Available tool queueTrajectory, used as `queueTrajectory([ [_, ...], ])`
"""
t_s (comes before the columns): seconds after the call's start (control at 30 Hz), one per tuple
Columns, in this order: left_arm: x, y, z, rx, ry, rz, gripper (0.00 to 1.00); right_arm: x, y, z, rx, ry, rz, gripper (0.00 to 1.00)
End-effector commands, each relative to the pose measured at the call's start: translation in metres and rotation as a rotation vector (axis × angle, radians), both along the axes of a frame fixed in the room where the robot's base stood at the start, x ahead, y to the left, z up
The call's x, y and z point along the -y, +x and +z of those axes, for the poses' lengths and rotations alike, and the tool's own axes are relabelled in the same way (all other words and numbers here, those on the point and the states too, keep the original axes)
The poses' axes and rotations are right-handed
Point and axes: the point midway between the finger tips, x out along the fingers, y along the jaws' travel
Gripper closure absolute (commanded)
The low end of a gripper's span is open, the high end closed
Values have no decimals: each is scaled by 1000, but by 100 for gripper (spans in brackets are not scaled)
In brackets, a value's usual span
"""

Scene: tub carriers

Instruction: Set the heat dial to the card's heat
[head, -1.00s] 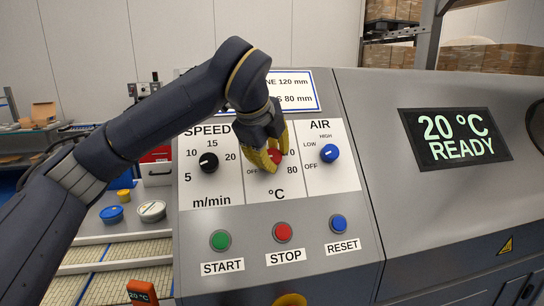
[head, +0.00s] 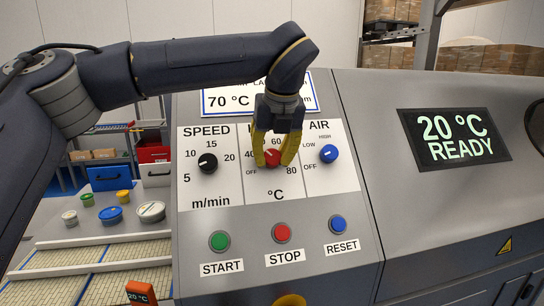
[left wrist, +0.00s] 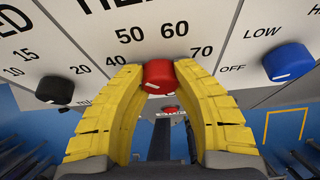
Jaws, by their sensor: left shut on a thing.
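The red heat dial (head: 272,157) sits on the white panel between the speed and air dials, ringed by OFF, 40, 60 and 80 in the head view. My left gripper (head: 273,162) is shut on it, a yellow finger on each side. In the left wrist view the dial (left wrist: 159,76) is between the fingertips, below 50 and 60, and its white mark shows at its lower left. The card (head: 228,101) above the panel reads 70 °C; my arm hides part of it. The display (head: 455,137) reads 20 °C READY. My right gripper is out of view.
The black speed dial (head: 208,163) is left of the heat dial and the blue air dial (head: 328,153) right. Green START (head: 219,240), red STOP (head: 281,232) and blue RESET (head: 338,223) buttons lie below. Several lidded tubs stand at the left.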

Motion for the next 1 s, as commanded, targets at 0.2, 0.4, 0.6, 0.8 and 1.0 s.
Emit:
queueTrajectory([
  [0.2, 1, -2, -3, -42, 157, -138, 100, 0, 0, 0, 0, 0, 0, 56],
  [0.4, 2, -2, -4, -75, 295, -264, 100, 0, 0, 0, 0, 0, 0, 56],
  [0.6, 1, -3, -4, -106, 433, -391, 100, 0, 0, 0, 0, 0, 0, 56],
  [0.8, 1, -3, -5, -139, 569, -518, 100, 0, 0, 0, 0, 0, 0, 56],
  [1.0, 1, -4, -5, -172, 706, -646, 100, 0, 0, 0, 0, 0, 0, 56],
])
